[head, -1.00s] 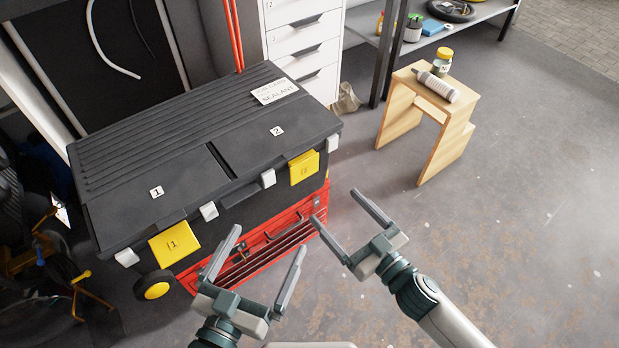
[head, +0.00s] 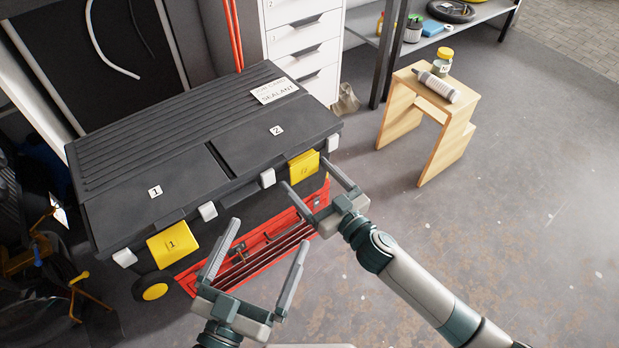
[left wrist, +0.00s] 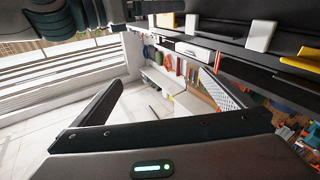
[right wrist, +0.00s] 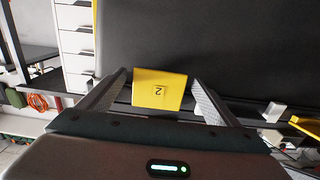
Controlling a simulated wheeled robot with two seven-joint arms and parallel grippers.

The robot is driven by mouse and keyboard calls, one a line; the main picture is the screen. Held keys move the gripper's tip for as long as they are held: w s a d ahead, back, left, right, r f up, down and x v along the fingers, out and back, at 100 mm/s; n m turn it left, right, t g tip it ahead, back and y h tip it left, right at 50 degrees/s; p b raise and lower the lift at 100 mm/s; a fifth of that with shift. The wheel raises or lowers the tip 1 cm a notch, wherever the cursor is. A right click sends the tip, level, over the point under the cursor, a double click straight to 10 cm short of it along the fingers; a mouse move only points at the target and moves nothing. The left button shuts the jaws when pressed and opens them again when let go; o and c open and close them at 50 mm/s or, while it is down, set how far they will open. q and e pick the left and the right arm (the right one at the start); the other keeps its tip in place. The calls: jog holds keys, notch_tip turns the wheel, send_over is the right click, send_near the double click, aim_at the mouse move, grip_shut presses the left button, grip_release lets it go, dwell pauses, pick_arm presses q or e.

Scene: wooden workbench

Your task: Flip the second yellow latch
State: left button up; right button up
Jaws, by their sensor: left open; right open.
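The second yellow latch (head: 304,166), marked 2, is on the front of the black toolbox (head: 150,150), near its right end. In the right wrist view the latch (right wrist: 160,88) shows between my finger pads, with its label upside down. My right gripper (head: 307,174) is open, with its fingertips on either side of the latch; I cannot tell whether they touch it. The first yellow latch (head: 174,245), marked 1, is near the left end of the front. My left gripper (head: 270,231) is open and empty, in front of the toolbox and below the lid.
A red toolbox (head: 262,249) is under the black one. White clips (head: 268,178) sit along the lid edge beside the latches. A wooden step stool (head: 443,118) with a tube and a jar stands at right. The floor (head: 520,220) at right is clear.

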jog(key=shift+c, duration=0.6)
jog(key=c, duration=0.9)
jog(key=shift+c, duration=0.2)
